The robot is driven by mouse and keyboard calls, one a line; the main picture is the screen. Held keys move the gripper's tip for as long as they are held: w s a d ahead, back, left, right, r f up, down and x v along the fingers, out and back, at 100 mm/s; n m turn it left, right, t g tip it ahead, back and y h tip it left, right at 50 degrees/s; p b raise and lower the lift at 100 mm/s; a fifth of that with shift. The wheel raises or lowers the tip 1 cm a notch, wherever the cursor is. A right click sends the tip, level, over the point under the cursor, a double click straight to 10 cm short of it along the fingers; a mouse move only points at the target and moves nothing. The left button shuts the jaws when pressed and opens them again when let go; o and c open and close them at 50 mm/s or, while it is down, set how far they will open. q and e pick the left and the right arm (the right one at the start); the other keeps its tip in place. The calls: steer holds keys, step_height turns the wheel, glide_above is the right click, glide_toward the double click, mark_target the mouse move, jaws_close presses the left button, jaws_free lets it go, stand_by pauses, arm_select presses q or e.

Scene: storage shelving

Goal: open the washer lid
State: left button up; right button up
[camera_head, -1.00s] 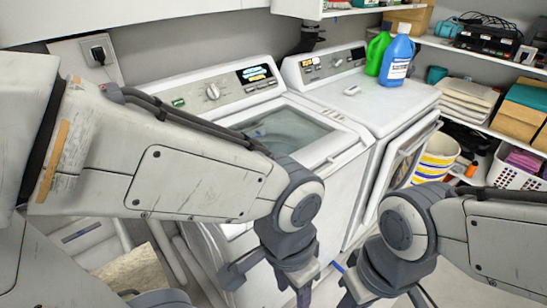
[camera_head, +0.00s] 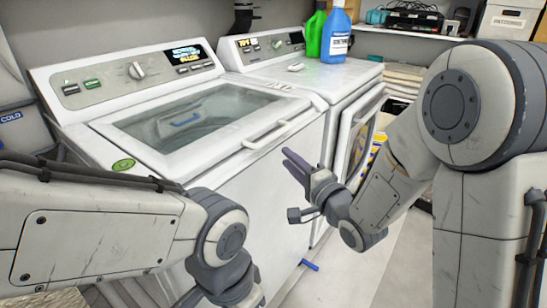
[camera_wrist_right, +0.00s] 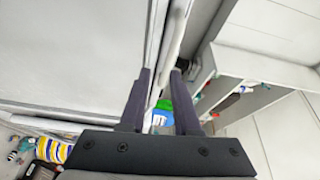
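The washer (camera_head: 250,165) is the left white machine, and its glass-windowed lid (camera_head: 190,118) lies closed. The white lid handle (camera_head: 267,135) is at the lid's front right edge. My right gripper (camera_head: 290,185) is in front of the washer, just right of and below the handle, apart from it in the head view. Its two dark fingers (camera_wrist_right: 160,105) are spread and hold nothing. In the right wrist view a white bar (camera_wrist_right: 178,35) lies ahead of the fingertips. My left gripper (camera_head: 235,293) is low at the bottom edge, its fingers mostly cut off.
A second white machine (camera_head: 345,90) stands to the right, with a green bottle (camera_head: 315,35) and a blue bottle (camera_head: 338,38) on top. A blue piece (camera_head: 310,265) lies on the floor. Shelves (camera_head: 400,38) fill the back right.

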mark_target(273, 134)
steer(key=shift+m+t+y, duration=0.7)
steer(key=shift+m, duration=0.1)
steer(key=x, duration=0.9)
steer(key=shift+w+d+r, duration=0.15)
steer(key=shift+w+d, duration=0.05)
steer(key=shift+w, duration=0.35)
jaws_close()
